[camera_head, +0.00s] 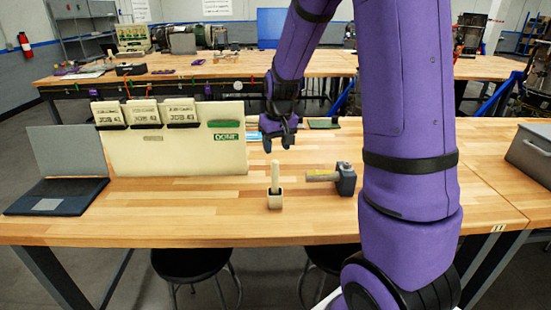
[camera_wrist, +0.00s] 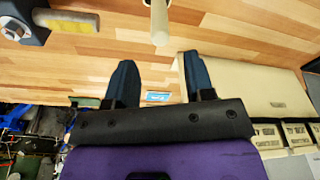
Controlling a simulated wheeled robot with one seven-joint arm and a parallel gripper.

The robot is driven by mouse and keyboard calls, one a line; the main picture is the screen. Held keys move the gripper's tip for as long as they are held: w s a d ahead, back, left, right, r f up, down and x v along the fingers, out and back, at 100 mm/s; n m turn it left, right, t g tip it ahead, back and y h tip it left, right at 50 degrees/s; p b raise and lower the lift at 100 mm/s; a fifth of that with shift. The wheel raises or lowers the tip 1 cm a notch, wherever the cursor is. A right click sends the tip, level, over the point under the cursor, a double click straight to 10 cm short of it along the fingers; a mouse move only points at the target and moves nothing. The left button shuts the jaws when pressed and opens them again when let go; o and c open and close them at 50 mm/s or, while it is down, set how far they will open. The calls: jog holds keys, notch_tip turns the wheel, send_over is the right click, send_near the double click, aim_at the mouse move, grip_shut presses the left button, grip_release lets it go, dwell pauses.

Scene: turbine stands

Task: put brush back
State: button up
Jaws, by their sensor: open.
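A pale upright handle (camera_head: 275,176) rises from a small cream block-like base (camera_head: 275,200) on the wooden bench. It looks like the brush; I cannot tell whether it stands in a holder or on its own head. In the wrist view the pale handle (camera_wrist: 159,22) shows at the top middle, beyond my fingertips, its base cut off by the frame. My gripper (camera_head: 279,143) is open and empty, pointing down above the bench behind the handle.
A hammer-like tool (camera_head: 346,178) with a yellow-marked handle lies right of the pale handle. A cream board (camera_head: 175,158) with job cards stands at left, beside an open laptop (camera_head: 58,196). A green-topped flat item (camera_head: 323,124) lies behind my gripper.

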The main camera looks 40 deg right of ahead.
jog(key=s+a+r+n+t, duration=0.1)
jog(key=s+a+r, duration=0.3)
jog(key=s+r, duration=0.25)
jog(key=s+a+r+t, duration=0.1)
jog(key=s+a+r, duration=0.3)
jog(key=s+r, duration=0.3)
jog(key=s+a+r, duration=0.2)
jog(key=s, duration=0.4)
jog(key=s+a+r+n+t, duration=0.1)
jog(key=s+a+r, duration=0.1)
jog(key=s, duration=0.4)
jog(key=shift+a, duration=0.4)
jog(key=shift+w, duration=0.1)
